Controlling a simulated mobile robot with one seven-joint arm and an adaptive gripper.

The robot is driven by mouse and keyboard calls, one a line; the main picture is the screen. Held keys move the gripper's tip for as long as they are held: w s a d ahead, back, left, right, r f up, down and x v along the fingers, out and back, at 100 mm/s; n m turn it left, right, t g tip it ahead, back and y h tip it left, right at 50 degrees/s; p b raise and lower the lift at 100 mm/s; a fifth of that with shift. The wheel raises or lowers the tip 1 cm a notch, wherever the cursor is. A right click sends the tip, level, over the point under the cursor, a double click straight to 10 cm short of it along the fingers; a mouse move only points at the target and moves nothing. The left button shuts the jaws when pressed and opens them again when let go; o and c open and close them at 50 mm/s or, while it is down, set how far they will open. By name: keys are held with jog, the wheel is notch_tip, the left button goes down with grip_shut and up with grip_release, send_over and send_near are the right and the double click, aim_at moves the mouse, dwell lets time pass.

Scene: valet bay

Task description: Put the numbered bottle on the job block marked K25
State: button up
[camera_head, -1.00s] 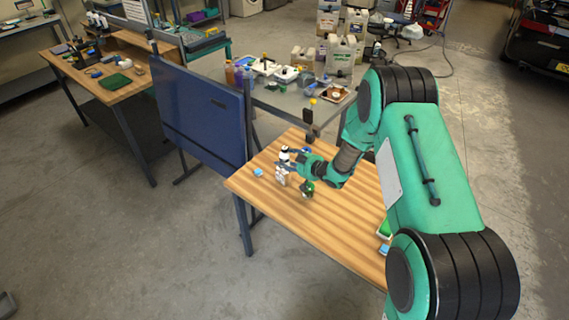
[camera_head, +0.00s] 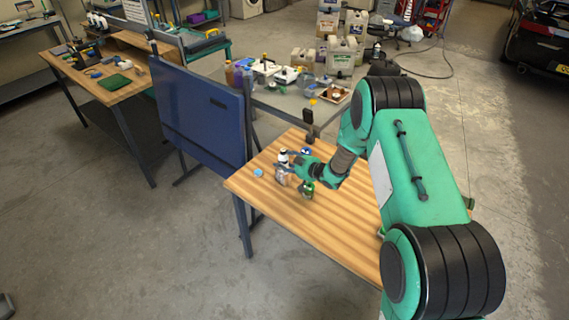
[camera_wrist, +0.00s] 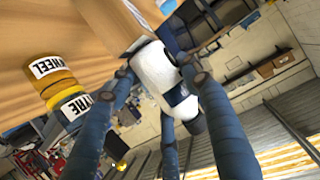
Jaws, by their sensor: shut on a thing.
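My gripper (camera_wrist: 160,82) is shut on a white bottle (camera_wrist: 152,68) with a dark band and a dark end. Its blue-grey fingers lie on both sides of the bottle. In the head view the gripper (camera_head: 290,165) is low over the near wooden table, with the white bottle (camera_head: 283,157) at its tip. I cannot tell whether the bottle touches the table. No number on the bottle is readable. No K25 mark is readable in either view, so I cannot tell which thing is that job block.
A green bottle (camera_head: 308,190) stands close beside the gripper on the wooden table (camera_head: 300,228). A small blue item (camera_head: 259,173) lies left. A blue panel (camera_head: 205,115) stands at the table's left.

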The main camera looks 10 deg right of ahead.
jog(key=shift+f, duration=0.15)
jog(key=o, duration=1.4)
jog(key=shift+f, duration=0.1)
jog(key=shift+r, duration=0.2)
jog(key=shift+s+d+r, duration=0.25)
jog(key=shift+s+d, duration=0.05)
jog(key=shift+s, duration=0.05)
jog(key=p+v, duration=0.2)
jog(key=v, duration=0.9)
jog(key=shift+f, duration=0.15)
